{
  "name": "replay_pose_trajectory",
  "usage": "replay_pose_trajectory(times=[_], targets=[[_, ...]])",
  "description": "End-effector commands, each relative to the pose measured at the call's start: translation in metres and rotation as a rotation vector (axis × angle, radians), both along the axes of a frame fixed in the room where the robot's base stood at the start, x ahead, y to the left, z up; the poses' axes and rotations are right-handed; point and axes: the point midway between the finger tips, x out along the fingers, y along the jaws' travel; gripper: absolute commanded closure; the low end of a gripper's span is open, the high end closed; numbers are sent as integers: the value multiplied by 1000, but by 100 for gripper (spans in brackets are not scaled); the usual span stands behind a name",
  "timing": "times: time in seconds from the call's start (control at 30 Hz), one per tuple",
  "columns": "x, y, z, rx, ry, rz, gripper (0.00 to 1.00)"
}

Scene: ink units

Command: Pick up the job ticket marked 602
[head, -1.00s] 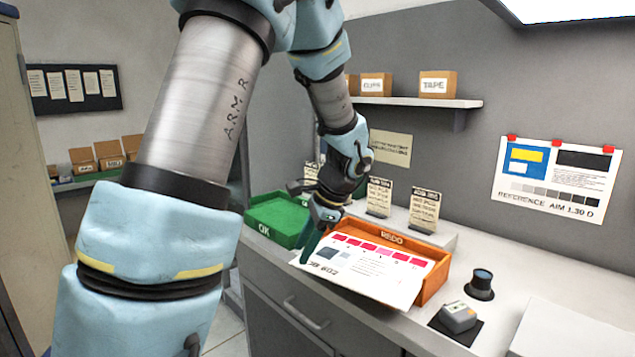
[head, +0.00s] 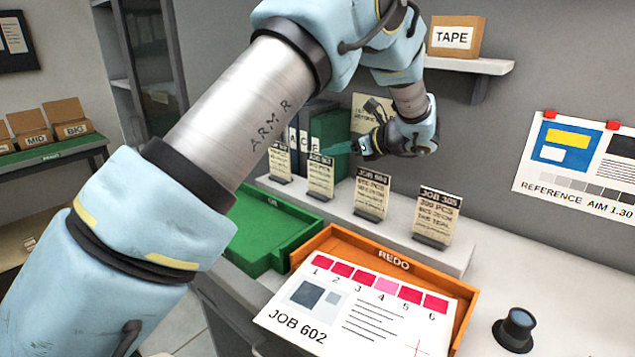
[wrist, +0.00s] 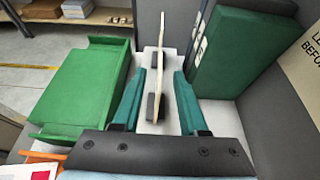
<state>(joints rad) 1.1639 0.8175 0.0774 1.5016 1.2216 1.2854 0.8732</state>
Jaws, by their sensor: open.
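A row of cream job tickets in dark stands is on the white ledge. The printed sheet (head: 290,318) in the orange tray reads JOB 602. My gripper (head: 338,149) is open, pointing left near the top of the second ticket. In the wrist view a ticket (wrist: 161,55) appears edge-on in line with the gap between my fingers (wrist: 160,76); I cannot tell whether they are around it.
The green OK tray (head: 262,230) and orange REDO tray (head: 462,298) lie in front. A shelf with a TAPE box (head: 455,37) is above. A dark loupe (head: 515,328) stands at the right.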

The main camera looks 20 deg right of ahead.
Motion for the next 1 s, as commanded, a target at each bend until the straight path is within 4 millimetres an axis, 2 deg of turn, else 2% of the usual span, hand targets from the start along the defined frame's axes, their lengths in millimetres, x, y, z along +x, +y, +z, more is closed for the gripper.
replay_pose_trajectory(times=[0.57,0.87,1.0], targets=[[54,27,-28,-1,2,3,57],[58,28,-33,-3,1,0,57],[58,28,-33,-3,1,1,71]])
